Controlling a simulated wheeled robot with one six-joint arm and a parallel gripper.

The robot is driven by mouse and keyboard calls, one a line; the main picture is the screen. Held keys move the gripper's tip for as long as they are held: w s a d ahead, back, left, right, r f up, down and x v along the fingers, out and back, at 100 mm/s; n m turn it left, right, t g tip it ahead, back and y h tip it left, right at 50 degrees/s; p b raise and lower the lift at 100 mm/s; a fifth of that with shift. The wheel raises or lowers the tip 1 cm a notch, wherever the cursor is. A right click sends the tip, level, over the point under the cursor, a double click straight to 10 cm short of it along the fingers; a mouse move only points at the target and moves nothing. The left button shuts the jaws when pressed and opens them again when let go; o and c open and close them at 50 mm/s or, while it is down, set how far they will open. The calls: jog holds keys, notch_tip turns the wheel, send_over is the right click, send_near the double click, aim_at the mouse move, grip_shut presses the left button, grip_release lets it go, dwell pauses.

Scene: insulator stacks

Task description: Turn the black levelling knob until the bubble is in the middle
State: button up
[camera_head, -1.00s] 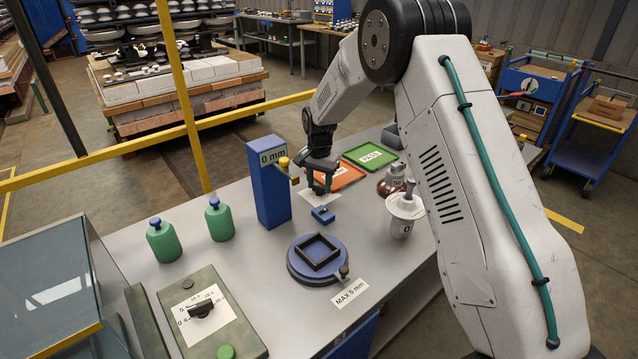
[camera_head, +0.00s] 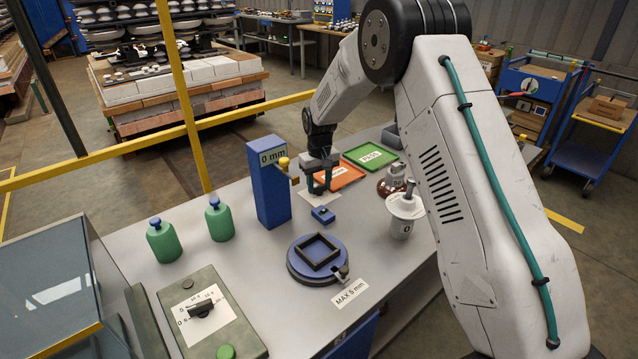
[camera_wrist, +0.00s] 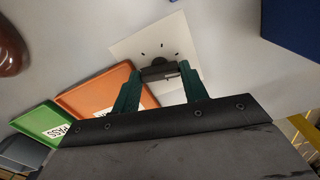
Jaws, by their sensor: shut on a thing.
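The black levelling knob (camera_wrist: 159,71) sits on a white card (camera_wrist: 138,47) with short black tick marks, in the wrist view. My gripper (camera_wrist: 160,74) has its two green fingers on either side of the knob and is shut on it.
A blue post (camera_head: 268,184) reading "0 mm" stands left of my gripper. An orange tray (camera_head: 345,177) and green tray (camera_head: 371,158) lie behind. A blue turntable (camera_head: 318,260) is in front. A panel (camera_head: 212,315) with another black knob lies front left.

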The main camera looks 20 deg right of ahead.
aim_at(319, 186)
jog(key=shift+n, duration=2)
jog(key=o, duration=1)
notch_tip(319, 186, up, 8)
jog(key=shift+f, duration=0.1)
